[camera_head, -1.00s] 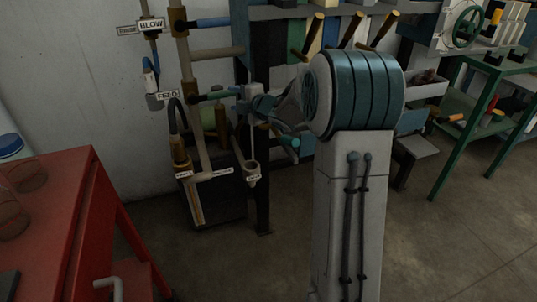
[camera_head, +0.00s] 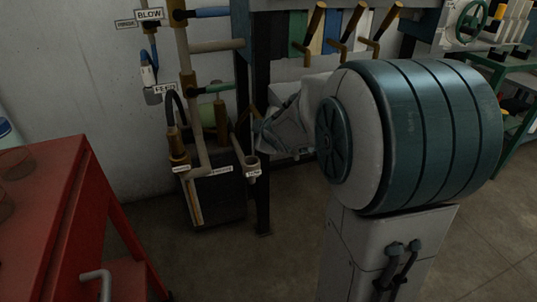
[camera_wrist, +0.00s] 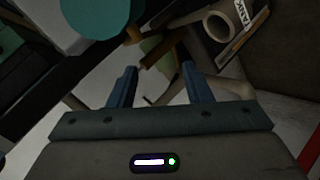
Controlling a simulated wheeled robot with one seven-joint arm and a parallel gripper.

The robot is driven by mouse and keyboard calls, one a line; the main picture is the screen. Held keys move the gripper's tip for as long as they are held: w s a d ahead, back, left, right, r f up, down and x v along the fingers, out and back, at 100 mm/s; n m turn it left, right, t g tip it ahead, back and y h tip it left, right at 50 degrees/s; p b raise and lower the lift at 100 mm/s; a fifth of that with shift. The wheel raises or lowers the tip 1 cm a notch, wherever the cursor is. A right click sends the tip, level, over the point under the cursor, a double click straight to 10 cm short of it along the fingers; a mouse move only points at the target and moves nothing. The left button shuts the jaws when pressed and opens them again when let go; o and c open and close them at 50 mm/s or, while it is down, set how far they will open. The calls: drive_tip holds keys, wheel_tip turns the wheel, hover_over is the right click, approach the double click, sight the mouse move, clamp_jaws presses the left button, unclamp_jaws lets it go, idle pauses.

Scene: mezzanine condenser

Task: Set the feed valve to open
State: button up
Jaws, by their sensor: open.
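The feed valve is on the pipework at the left of the head view, beside a FEED label (camera_head: 165,88). Its green handle (camera_head: 216,88) sticks out to the right, about level, across the upright pipe. My gripper is right of and below that handle in the head view, apart from it, with its fingertips hard to make out there. In the wrist view my gripper (camera_wrist: 158,86) is open, with two blue fingers spread and nothing between them. A green cylinder (camera_wrist: 152,43) shows beyond the fingers; I cannot tell whether it is the handle.
A BLOW label (camera_head: 149,14) and blue handle (camera_head: 210,12) sit above. A small cup (camera_head: 252,162) is below, at the pipe's end; a labelled cup (camera_wrist: 232,27) shows in the wrist view. A red cart (camera_head: 40,200) stands left. Brown levers (camera_head: 350,22) hang at the back.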

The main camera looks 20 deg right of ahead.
drive_tip(key=shift+s+f+m+g+h+b, duration=0.3)
drive_tip(key=shift+s+f+m+g, duration=0.2)
drive_tip(key=shift+s+f+m, duration=0.45)
drive_tip(key=shift+s+f+m+g+h+b, duration=0.25)
drive_tip(key=shift+s+f+m+g, duration=0.25)
drive_tip(key=shift+s, duration=0.7)
